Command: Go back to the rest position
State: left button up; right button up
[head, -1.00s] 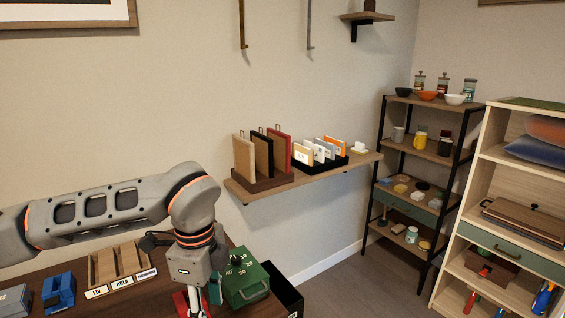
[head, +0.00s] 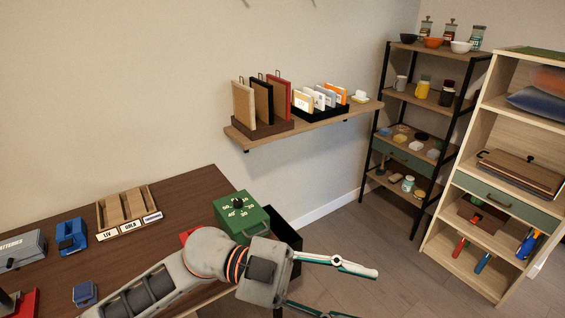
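My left gripper (head: 345,290) reaches in from the lower left, in front of the desk's right end. Its two fingers are spread apart. Nothing shows between them, though the lower finger is partly cut off by the bottom edge of the picture. The gripper is over the floor, right of the green box with a dial (head: 241,214) and apart from it. My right gripper does not show in the head view.
The wooden desk (head: 185,195) carries a labelled tray (head: 153,204), a blue device (head: 71,236) and a grey batteries box (head: 20,250). A black bin (head: 287,228) stands at its right end. A wall shelf (head: 330,113) and shelving units stand beyond. Floor (head: 385,245) at right is clear.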

pick_arm(q)
jog(key=w+a+f+n+t+h, duration=0.15)
jog(key=w+a+n+t, duration=0.25)
jog(key=w+n+t, duration=0.45)
jog(key=w+a+f+n+t, duration=0.2)
jog(key=w+a+n+t, duration=0.3)
jog(key=t, duration=0.6)
jog(key=w+a+f+n+t+y, duration=0.2)
jog(key=a+f+n+t+y, duration=0.2)
jog(key=a+f+n+y, duration=0.4)
jog(key=s+a+f+g+y, duration=0.2)
jog(key=s+a+f, duration=0.2)
jog(key=f, duration=0.5)
jog(key=s+a+f+n+g+y, duration=0.1)
jog(key=s+a+f+g+y, duration=0.1)
jog(key=s+a+f, duration=0.3)
jog(key=s+a+f+n+g+y, duration=0.1)
jog(key=s+a+f+y, duration=0.3)
jog(key=f, duration=1)
jog(key=shift+s+a+g, duration=0.3)
jog(key=shift+s+g, duration=0.35)
jog(key=shift+s, duration=0.3)
jog(key=shift+f, duration=0.1)
